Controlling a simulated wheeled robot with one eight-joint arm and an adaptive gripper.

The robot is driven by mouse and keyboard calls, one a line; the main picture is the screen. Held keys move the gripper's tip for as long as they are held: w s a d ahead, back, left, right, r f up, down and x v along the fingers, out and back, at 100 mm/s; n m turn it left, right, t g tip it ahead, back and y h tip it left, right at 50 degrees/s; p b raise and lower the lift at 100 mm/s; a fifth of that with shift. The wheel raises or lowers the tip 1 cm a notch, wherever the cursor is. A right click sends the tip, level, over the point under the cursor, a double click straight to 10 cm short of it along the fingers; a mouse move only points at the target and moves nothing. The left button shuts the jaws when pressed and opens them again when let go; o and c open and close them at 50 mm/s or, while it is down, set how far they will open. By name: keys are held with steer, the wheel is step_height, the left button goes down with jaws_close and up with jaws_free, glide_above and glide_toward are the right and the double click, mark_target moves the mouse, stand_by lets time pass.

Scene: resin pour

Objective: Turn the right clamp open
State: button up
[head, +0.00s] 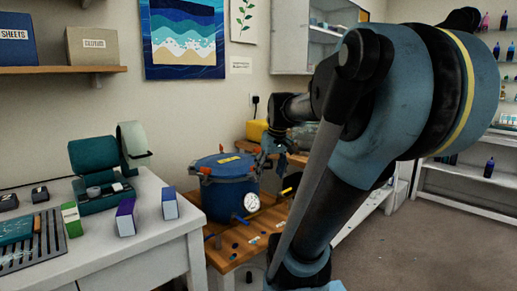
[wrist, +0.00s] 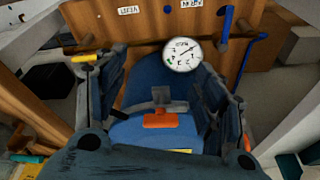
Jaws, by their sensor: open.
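The blue pressure pot (head: 228,196) stands on the wooden bench with its lid (head: 222,165) on. An orange clamp (head: 205,172) shows at the lid's left edge. My gripper (head: 275,143) is at the lid's right edge, partly behind my arm, and the right clamp there is largely hidden in the head view. In the wrist view, the right clamp (wrist: 160,120) has an orange handle and a grey bracket at the lid's edge. My open gripper (wrist: 163,72) has one finger on each side of it, with visible gaps to the handle.
A yellow-handled fitting (wrist: 85,57) and a blue handle (wrist: 227,22) are nearby. The white table (head: 180,232) with small boxes stands left of the pot.

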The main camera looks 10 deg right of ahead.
steer(key=w+d+r+n, duration=0.2)
steer(key=w+r, duration=0.9)
steer(key=w, duration=0.3)
steer(key=n+t+y, duration=0.1)
steer(key=n, duration=0.1)
glide_toward(256, 151)
steer(key=w+f, duration=0.1)
steer(key=f, duration=0.1)
steer(key=w+f, duration=0.1)
steer(key=f, duration=0.1)
steer(key=w+f, duration=0.2)
steer(key=f, duration=0.1)
steer(key=shift+w+a, duration=0.1)
steer(key=shift+a, duration=0.05)
steer(key=shift+r, duration=0.1)
steer(key=shift+c, duration=0.3)
steer(key=c, duration=1)
